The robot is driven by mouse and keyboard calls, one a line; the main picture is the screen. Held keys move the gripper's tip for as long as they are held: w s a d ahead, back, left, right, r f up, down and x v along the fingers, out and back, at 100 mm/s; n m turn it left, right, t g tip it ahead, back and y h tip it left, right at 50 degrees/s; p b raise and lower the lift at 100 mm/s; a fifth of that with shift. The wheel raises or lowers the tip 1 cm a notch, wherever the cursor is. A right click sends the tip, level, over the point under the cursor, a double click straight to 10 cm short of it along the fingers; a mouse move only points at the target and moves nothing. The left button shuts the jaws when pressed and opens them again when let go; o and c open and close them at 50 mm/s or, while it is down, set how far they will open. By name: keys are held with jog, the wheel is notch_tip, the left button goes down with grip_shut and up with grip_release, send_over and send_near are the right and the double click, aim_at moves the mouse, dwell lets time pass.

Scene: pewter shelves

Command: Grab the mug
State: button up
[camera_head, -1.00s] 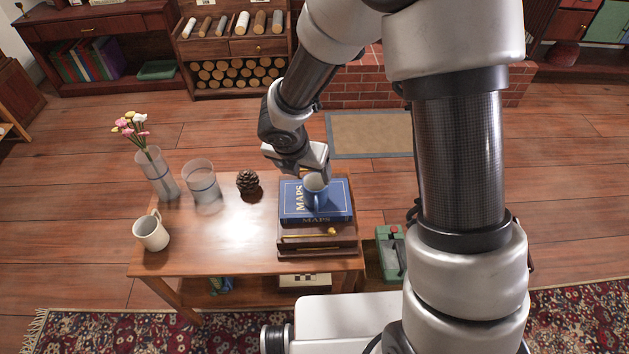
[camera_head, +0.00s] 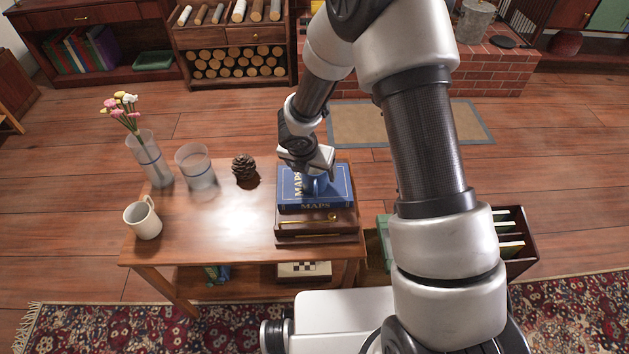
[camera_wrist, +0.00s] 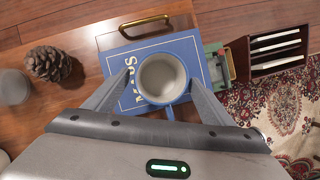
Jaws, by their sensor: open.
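A blue mug with a pale inside (camera_wrist: 163,78) stands upright on the blue MAPS book (camera_wrist: 125,60), its handle towards my gripper's palm in the wrist view. In the head view my gripper hides most of the mug (camera_head: 319,187). My gripper (camera_wrist: 163,84) is open, with one finger on each side of the mug; I cannot tell whether either touches it. My gripper also shows over the book in the head view (camera_head: 313,172). A second mug, cream-white (camera_head: 143,220), stands at the table's left end.
The book lies on a brown wooden box (camera_head: 318,224) with a brass handle at the right end of the wooden table (camera_head: 225,240). A pinecone (camera_head: 244,167), a frosted glass (camera_head: 195,167) and a flower vase (camera_head: 150,160) stand to the left. The table's middle front is clear.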

jog(key=shift+x, duration=0.85)
